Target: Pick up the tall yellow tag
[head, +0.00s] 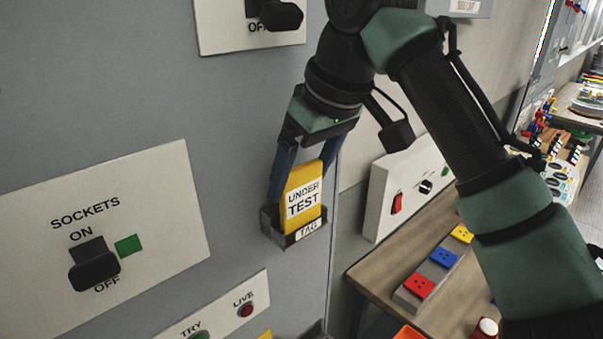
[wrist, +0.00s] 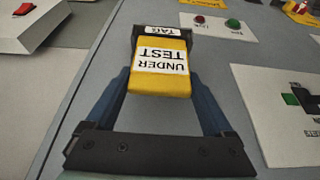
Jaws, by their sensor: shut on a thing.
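The tall yellow tag (head: 302,196) has a white label reading "UNDER TEST". It stands upright in a small dark holder (head: 270,229) marked "TAG" on the grey panel. My gripper (head: 300,183) is over the tag from above, with one blue finger on each side, shut on it. In the wrist view the tag (wrist: 160,85) lies between the two fingers (wrist: 160,75), and its lower end is in the holder (wrist: 190,31). The fingertips are partly hidden behind the tag and holder.
A "SOCKETS" switch plate (head: 170,215) is at left, and a plate with "TRY" and "LIVE" lamps (head: 228,316) is below. A white box with a red switch (head: 385,172) stands at right by a wooden table (head: 372,272) with coloured sockets (head: 420,286).

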